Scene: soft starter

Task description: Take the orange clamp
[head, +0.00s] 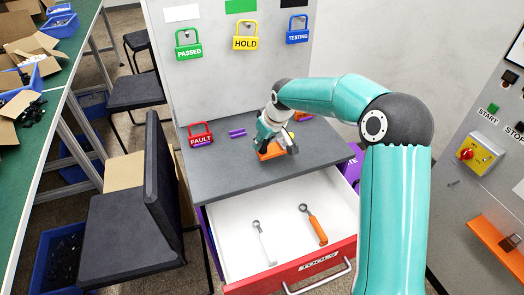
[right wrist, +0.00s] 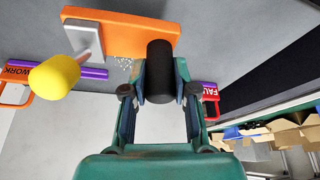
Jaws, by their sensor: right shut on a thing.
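The orange clamp (head: 271,151) is on the grey top of the cabinet, under my right gripper (head: 274,143). In the right wrist view the clamp (right wrist: 130,28) shows as an orange plate with a grey bracket, a yellow knob (right wrist: 54,78) and a black cylinder (right wrist: 160,72). My right gripper (right wrist: 160,85) is shut on the black cylinder, with a finger on each side of it. Whether the clamp touches the surface I cannot tell. My left gripper is not in view.
A red FAULT tag (head: 200,135) and purple bars (head: 237,133) lie on the grey top (head: 222,152). Below, an open drawer (head: 240,215) holds a white-handled and an orange-handled tool (head: 317,230). Green, yellow and blue tags hang on the panel behind. A chair (head: 130,225) stands left.

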